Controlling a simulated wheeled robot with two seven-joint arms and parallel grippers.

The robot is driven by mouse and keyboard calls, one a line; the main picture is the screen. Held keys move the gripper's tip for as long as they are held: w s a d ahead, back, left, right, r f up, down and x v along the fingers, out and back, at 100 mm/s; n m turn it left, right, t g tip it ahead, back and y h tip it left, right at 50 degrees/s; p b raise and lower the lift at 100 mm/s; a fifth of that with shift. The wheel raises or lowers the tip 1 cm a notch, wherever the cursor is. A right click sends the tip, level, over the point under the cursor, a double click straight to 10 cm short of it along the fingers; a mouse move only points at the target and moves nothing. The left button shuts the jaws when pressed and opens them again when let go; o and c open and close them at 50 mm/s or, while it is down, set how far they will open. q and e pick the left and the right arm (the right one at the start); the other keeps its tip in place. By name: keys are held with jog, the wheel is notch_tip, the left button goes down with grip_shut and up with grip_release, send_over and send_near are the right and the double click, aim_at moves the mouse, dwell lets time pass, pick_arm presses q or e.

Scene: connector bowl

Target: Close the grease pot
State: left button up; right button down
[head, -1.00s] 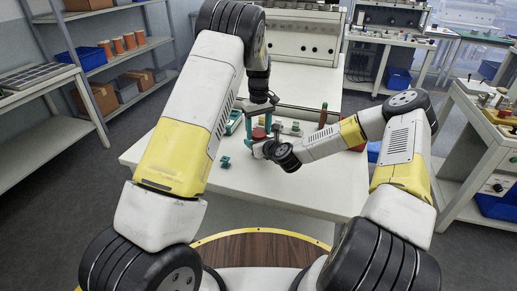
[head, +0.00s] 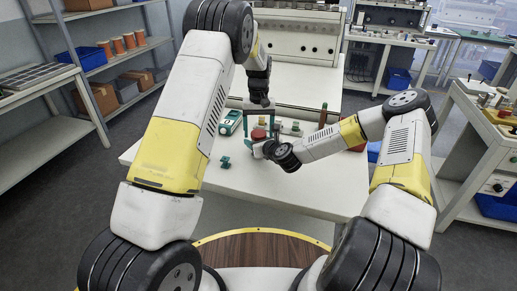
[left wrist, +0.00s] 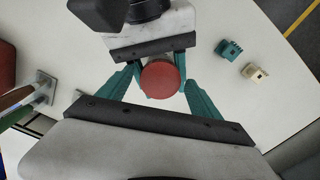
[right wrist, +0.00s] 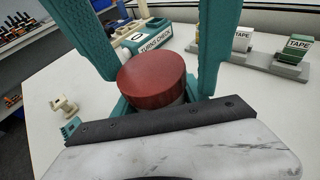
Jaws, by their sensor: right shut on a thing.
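The lid also shows in the left wrist view (left wrist: 160,78) and the head view (head: 259,134). My right gripper (head: 260,147) is shut on the pot body from the near side. My left gripper (right wrist: 150,45) is open, its green fingers apart on either side of the lid and touching nothing that I can see. Whether the lid is fully seated cannot be told.
A green tester marked "TURBO CHECK" (right wrist: 148,37) stands behind the pot. A grey stand (right wrist: 262,62) with labelled blocks is at the right. A small green clip (left wrist: 229,48) and a beige connector (left wrist: 254,71) lie nearby.

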pick_arm(q)
jog(key=shift+r, duration=2.3)
jog(key=shift+c, duration=0.3)
jog(key=shift+r, duration=1.75)
jog(key=shift+n, duration=0.3)
jog(key=shift+f, duration=4.05)
